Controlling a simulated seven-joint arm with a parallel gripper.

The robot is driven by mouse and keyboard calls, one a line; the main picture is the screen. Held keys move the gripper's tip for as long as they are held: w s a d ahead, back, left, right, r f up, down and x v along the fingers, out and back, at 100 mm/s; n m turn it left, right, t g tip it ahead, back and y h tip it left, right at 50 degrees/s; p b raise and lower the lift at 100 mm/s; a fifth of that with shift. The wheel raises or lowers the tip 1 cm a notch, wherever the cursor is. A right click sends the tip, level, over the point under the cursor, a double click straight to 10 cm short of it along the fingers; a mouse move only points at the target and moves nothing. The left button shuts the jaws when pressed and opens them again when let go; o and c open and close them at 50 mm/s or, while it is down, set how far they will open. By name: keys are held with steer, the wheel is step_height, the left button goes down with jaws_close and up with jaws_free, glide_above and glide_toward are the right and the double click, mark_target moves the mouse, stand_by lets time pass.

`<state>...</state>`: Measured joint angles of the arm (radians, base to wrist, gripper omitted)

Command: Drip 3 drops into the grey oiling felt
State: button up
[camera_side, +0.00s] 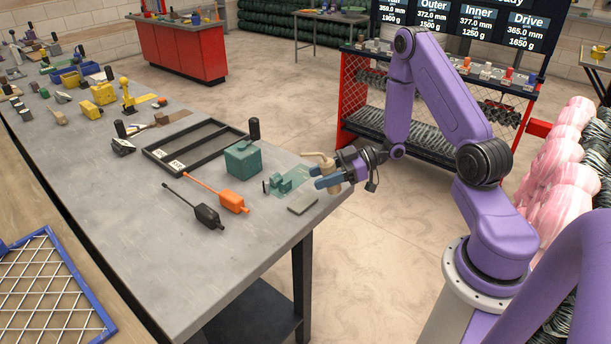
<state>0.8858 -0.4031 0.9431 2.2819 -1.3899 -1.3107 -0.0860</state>
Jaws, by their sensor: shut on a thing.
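My gripper (320,177) with blue fingers is shut on a small tan object (325,161), perhaps an oil dropper, at the right edge of the grey workbench. Part of the tan object is hidden by the fingers. A thin flat grey pad (302,204), which looks like the grey oiling felt, lies on the bench near its right corner, below and left of my gripper in the picture. The held object is apart from the pad. No drops can be made out at this size.
Left of my gripper stand a small green fixture (287,180) and a green box (242,160). An orange tool (232,202) and a black tool (208,215) lie on the workbench (150,240). A black frame (190,146) lies farther back. The near bench is bare.

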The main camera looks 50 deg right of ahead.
mark_target(335, 191)
steer(key=shift+s+d+f, duration=0.1)
steer(key=shift+s+d, duration=0.15)
steer(key=shift+s, duration=0.05)
steer(key=f+g+h, duration=0.1)
steer(key=d+f+h, duration=0.1)
steer(key=s+f+g+h, duration=0.1)
steer(key=shift+d+g, duration=0.25)
steer(key=shift+g, duration=0.05)
steer(key=shift+s+d+f+g+h, duration=0.2)
steer(key=shift+f+g+h, duration=0.25)
steer(key=shift+h, duration=0.15)
steer(key=shift+s+d+f+g+h, duration=0.1)
steer(key=shift+d+f+g+h, duration=0.05)
steer(key=shift+f+g+h, duration=0.4)
steer(key=shift+s+d+r+g+h, duration=0.1)
steer(key=shift+r+g+h, duration=0.3)
steer(key=shift+r+h, duration=0.2)
steer(key=shift+r+g+h, duration=0.6)
steer(key=shift+r+h, duration=0.3)
steer(key=shift+h, duration=0.15)
stand_by(0.6)
steer(key=shift+f, duration=0.1)
stand_by(1.6)
steer(key=shift+f+t+y, duration=0.8)
steer(key=shift+f+y, duration=0.3)
steer(key=shift+y, duration=0.1)
steer(key=shift+f+t+y, duration=0.5)
steer(key=shift+f+y, duration=0.1)
